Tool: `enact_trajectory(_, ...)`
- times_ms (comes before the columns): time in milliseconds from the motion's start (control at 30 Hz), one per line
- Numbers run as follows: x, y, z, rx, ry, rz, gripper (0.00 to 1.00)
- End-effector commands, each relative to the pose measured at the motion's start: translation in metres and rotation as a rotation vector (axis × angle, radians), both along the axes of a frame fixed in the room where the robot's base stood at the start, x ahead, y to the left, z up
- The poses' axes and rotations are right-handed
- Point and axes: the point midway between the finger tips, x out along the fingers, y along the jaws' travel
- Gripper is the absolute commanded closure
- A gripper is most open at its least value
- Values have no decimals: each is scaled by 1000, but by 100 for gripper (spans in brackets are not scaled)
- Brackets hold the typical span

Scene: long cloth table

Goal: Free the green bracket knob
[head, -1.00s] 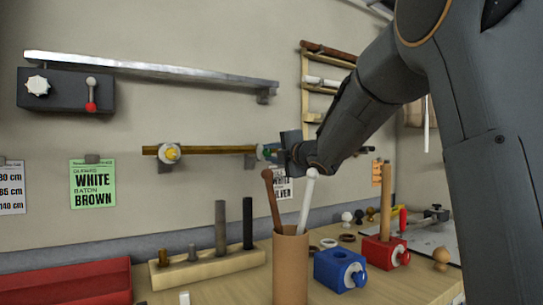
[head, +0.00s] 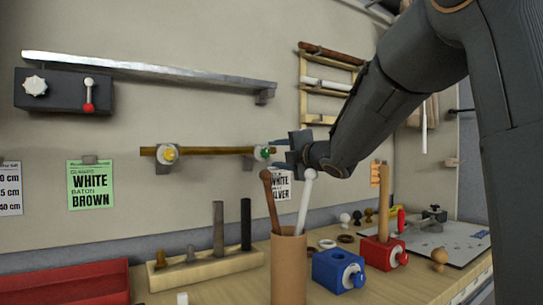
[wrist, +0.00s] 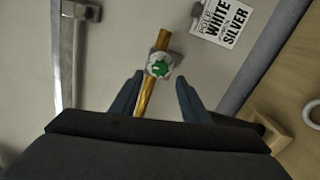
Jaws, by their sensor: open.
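The green bracket knob (head: 262,153) sits on the wall bracket at the right end of a brown wooden pole (head: 212,151). In the wrist view the green knob (wrist: 159,68) shows a star shape on a pale round bracket, with the pole (wrist: 146,100) running below it. My gripper (head: 282,149) is open, just right of the knob in the head view. In the wrist view its two fingers (wrist: 155,88) stand apart on either side of the pole, a little short of the knob. Nothing is between the fingertips that I can see held.
A yellow knob (head: 168,154) is on the pole's left bracket. Above is a metal rail (head: 150,75) on the wall. Below, a cardboard cup (head: 289,268) with two batons stands near my arm, beside blue (head: 335,270) and red (head: 378,252) blocks.

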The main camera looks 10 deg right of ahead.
Motion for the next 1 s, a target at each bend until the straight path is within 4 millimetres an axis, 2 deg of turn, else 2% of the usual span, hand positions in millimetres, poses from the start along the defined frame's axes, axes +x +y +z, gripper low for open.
enact_trajectory(100,-16,-6,0,-1,0,-1,58)
enact_trajectory(233,-26,-8,0,-1,0,0,58)
enact_trajectory(733,-28,-8,0,0,0,1,58)
enact_trajectory(867,-32,-9,13,0,0,1,58)
enact_trajectory(1000,-39,-9,40,0,0,1,58)
